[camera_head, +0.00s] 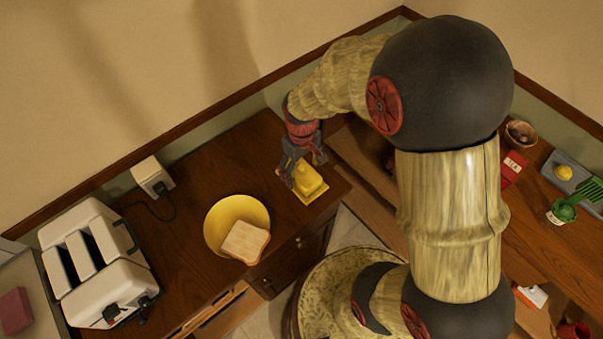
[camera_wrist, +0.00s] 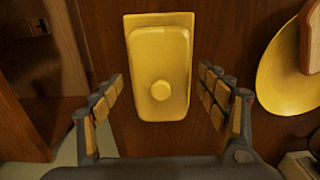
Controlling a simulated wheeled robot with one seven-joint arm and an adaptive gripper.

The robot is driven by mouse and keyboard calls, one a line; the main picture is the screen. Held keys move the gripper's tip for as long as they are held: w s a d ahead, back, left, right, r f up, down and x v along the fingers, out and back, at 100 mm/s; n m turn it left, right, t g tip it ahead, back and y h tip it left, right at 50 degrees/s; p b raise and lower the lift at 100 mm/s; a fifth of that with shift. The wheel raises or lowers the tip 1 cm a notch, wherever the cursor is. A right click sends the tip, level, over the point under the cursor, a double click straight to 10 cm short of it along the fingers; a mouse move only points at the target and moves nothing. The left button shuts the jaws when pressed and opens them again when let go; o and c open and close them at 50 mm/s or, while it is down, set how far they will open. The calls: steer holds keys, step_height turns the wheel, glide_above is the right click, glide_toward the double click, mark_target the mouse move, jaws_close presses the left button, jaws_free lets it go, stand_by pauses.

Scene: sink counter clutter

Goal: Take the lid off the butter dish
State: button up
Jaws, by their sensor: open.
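The yellow butter dish sits on the brown wooden counter near its right corner, with its lid (camera_head: 309,181) on its base (camera_head: 318,194). In the wrist view the lid (camera_wrist: 161,62) has a round knob (camera_wrist: 160,90) on top, and the base's rim (camera_wrist: 160,17) shows around it. My gripper (camera_head: 303,173) is over the dish, pointing down. In the wrist view my gripper (camera_wrist: 161,90) is open, with one padded finger on each side of the lid and visible gaps between. The exact height of the fingers against the knob is hard to tell.
A yellow plate (camera_head: 215,228) with a bread slice (camera_head: 245,242) lies left of the dish. A white toaster (camera_head: 98,265) stands further left, and a wall socket box (camera_head: 152,177) is behind. The counter (camera_head: 180,230) ends in a corner just right of the dish.

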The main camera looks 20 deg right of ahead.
steer(key=shift+f, duration=0.45)
steer(key=shift+c, duration=1)
steer(key=c, duration=1.1)
